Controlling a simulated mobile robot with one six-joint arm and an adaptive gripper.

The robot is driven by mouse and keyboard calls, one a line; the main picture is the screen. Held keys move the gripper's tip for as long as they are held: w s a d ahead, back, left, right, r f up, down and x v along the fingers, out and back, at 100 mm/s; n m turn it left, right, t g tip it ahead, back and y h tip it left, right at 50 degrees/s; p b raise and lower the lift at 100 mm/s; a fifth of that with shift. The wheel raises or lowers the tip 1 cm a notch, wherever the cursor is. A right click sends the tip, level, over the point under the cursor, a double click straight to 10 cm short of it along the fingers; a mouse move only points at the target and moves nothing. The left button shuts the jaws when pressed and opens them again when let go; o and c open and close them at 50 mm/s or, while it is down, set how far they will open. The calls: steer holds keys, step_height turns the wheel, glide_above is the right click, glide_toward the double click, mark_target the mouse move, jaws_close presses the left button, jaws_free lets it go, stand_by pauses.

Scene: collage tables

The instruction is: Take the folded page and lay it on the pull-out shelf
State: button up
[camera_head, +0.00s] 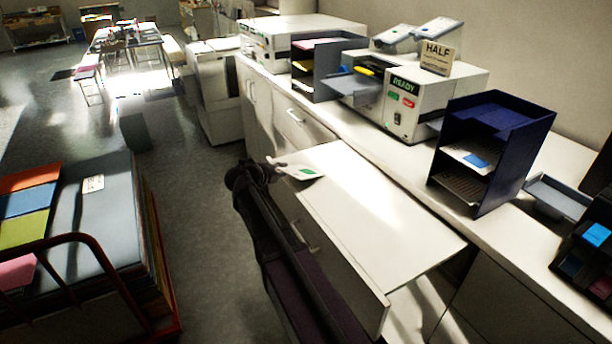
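The folded page (303,173) is white with a green mark. It is at the far left corner of the pull-out shelf (375,215), a white board drawn out from the counter. My gripper (275,167) is at the page's left end, just outside the shelf's edge, and appears shut on it. The fingertips are small and dark, and partly hidden by the page. Most of the page is over the shelf; I cannot tell whether it touches the surface. The rest of the shelf is bare.
A white machine (425,100) with a READY label and a dark blue tray rack (490,150) stand on the counter behind the shelf. A red-railed cart (75,240) with large coloured boards stands at the left.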

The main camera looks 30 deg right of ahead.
steer(key=shift+p+v, duration=0.4)
steer(key=shift+v, duration=0.95)
steer(key=shift+r, duration=0.1)
step_height(320, 180, up, 7)
steer(key=s+a+p, duration=0.1)
steer(key=a+p, duration=0.1)
steer(key=p, duration=0.5)
steer(key=shift+a, duration=0.25)
